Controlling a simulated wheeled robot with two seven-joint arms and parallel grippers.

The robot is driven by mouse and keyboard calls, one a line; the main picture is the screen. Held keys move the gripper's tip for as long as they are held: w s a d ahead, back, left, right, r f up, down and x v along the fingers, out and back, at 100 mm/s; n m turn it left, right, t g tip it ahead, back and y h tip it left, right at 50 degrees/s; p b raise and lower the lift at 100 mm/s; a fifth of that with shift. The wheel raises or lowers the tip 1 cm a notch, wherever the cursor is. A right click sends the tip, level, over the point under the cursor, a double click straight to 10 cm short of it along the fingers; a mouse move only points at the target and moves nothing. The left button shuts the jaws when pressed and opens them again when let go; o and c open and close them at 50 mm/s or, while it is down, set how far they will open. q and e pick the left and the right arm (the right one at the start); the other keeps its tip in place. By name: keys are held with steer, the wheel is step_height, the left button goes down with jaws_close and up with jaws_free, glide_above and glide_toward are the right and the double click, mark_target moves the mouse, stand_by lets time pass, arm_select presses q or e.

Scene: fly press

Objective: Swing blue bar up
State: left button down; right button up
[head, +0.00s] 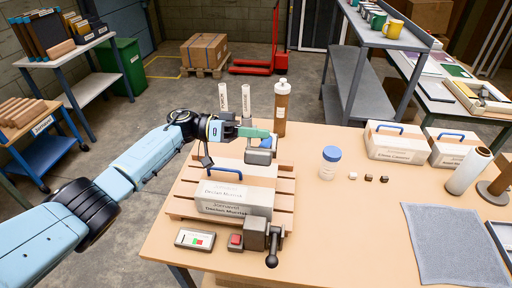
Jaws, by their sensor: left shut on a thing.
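My left gripper (262,134) reaches in from the left, over the back of the slatted wooden base (185,205). It is shut at a small blue piece (266,143), which looks like the blue bar. The fingers hide most of it, so its tilt cannot be told. A grey block (258,156) sits just below the fingers. My right gripper is not in view.
A grey block with a black ball lever (271,260), a red button (235,241) and a small panel (194,238) sit at the front. A brown bottle (282,108) stands behind the gripper. A blue-lidded jar (330,167) stands right.

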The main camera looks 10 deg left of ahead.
arm_select(q)
steer(key=shift+w+r, duration=0.7)
steer(key=c, duration=1.5)
jaws_free()
steer(key=shift+a, duration=0.1)
steer(key=a+b, duration=0.4)
steer(key=a, duration=0.9)
steer(key=shift+a, duration=0.15)
